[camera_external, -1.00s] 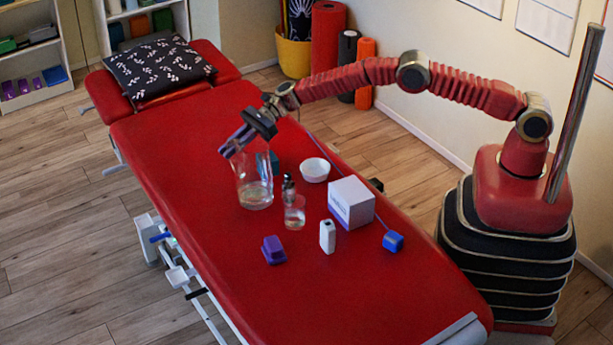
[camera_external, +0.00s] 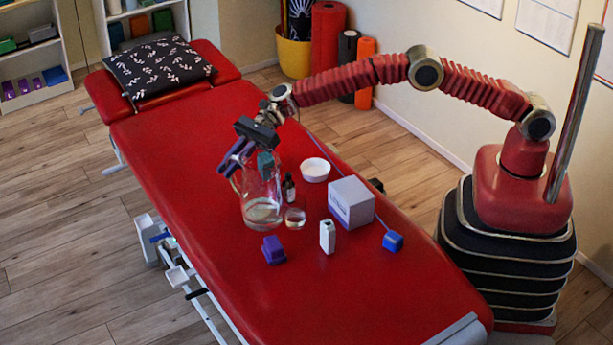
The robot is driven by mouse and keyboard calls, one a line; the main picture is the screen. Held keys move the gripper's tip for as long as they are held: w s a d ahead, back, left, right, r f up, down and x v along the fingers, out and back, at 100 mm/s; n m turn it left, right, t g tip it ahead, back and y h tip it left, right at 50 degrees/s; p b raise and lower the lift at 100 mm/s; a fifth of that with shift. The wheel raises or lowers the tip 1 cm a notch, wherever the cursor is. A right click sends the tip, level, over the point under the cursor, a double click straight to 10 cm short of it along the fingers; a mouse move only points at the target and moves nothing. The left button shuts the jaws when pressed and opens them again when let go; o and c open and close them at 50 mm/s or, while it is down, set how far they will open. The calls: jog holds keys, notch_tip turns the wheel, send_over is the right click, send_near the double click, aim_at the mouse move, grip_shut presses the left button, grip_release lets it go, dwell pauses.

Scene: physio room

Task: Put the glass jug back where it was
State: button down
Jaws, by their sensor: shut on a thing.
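The clear glass jug (camera_external: 262,212), with a little pale liquid in its bottom, is over the red treatment couch (camera_external: 340,285), left of the small items. It looks slightly tilted. I cannot tell whether its base touches the couch. My gripper (camera_external: 238,163) reaches in from the upper right and is shut on the jug near its upper part. The jaws partly hide the jug's rim.
Close right of the jug are a small glass (camera_external: 295,217) and a dark bottle (camera_external: 289,188). The couch's near end is clear.

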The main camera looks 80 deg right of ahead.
aim_at(247, 173)
jog(key=shift+n+g+y, duration=0.4)
jog(key=shift+n+g, duration=0.2)
jog(key=shift+g, duration=0.1)
jog(key=s+a+r, duration=0.1)
jog(key=s+a, duration=0.1)
jog(key=a, duration=0.1)
jog(key=s+a+r, duration=0.1)
jog(key=s+a, duration=0.1)
jog(key=a, duration=0.1)
jog(key=s+a+r, duration=0.1)
jog(key=s+a, duration=0.1)
jog(key=a, duration=0.1)
jog(key=shift+s, duration=0.4)
jog(key=s+a+f+n+g, duration=0.1)
jog(key=s+a, duration=0.4)
jog(key=s, duration=0.5)
jog(key=s+a+f+n+g, duration=0.1)
jog(key=s+a, duration=0.4)
jog(key=s, duration=0.4)
jog(key=shift+s+y, duration=0.35)
jog(key=shift+y, duration=0.05)
jog(key=shift+f, duration=0.1)
notch_tip(247, 173, down, 6)
jog(key=shift+a+f, duration=0.1)
